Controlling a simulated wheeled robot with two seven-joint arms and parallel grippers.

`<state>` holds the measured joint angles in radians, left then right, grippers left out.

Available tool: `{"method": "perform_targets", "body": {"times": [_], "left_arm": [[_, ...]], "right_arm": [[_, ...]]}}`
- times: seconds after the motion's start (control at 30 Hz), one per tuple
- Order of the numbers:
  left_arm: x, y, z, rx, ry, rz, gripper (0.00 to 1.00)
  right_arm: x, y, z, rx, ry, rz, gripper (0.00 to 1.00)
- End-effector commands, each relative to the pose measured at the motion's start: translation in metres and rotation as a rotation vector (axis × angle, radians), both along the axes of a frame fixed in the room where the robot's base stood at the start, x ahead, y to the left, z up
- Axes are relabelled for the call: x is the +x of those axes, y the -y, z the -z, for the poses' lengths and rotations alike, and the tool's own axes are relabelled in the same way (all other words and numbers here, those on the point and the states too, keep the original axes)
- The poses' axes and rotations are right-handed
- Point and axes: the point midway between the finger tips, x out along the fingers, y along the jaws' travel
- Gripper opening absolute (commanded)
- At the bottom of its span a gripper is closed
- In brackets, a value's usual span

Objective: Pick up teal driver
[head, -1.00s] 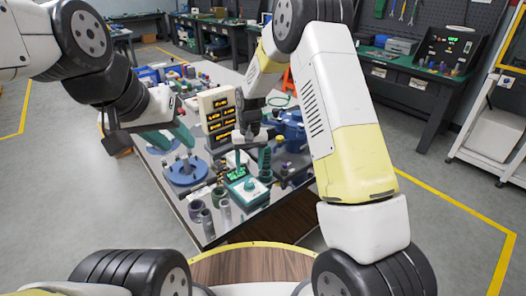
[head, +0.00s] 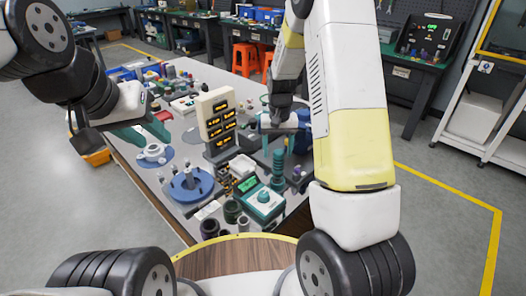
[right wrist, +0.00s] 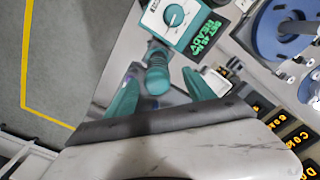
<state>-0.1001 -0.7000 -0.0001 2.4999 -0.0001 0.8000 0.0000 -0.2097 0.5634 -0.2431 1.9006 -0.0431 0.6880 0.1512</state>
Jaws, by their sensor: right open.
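The teal driver (head: 278,168) stands upright with a ribbed handle, behind the teal-and-white knob box. It also shows in the right wrist view (right wrist: 157,72), lying between my two teal fingers in the picture. My right gripper (head: 279,147) is open and points down just above the driver. In the right wrist view my right gripper (right wrist: 160,77) has one finger on each side of the handle, with no clear contact. The driver's lower end is hard to make out. My left gripper (head: 143,133) is open and empty over the table's left side.
The knob box (head: 264,203) and dark cylinders (head: 232,211) stand near the front edge. A blue round fixture (head: 190,185) is left of them. A cream display panel (head: 216,117) stands behind. A blue machine (head: 303,132) is close to my right gripper.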

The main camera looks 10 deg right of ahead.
Motion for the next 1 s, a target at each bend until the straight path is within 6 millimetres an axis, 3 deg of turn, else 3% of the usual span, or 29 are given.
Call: {"method": "perform_targets", "body": {"times": [0.17,0.7,1.0], "left_arm": [[0.000,0.000,0.000,0.000,0.000,0.000,0.36],[0.000,0.000,0.000,0.000,0.000,0.000,0.36],[0.000,0.000,0.000,0.000,0.000,0.000,0.36]], "right_arm": [[-0.001,0.004,0.009,-0.004,-0.007,0.009,0.62],[-0.002,0.009,0.077,-0.004,-0.005,0.008,0.62],[-0.002,0.009,0.081,-0.005,-0.004,0.008,0.62]]}}
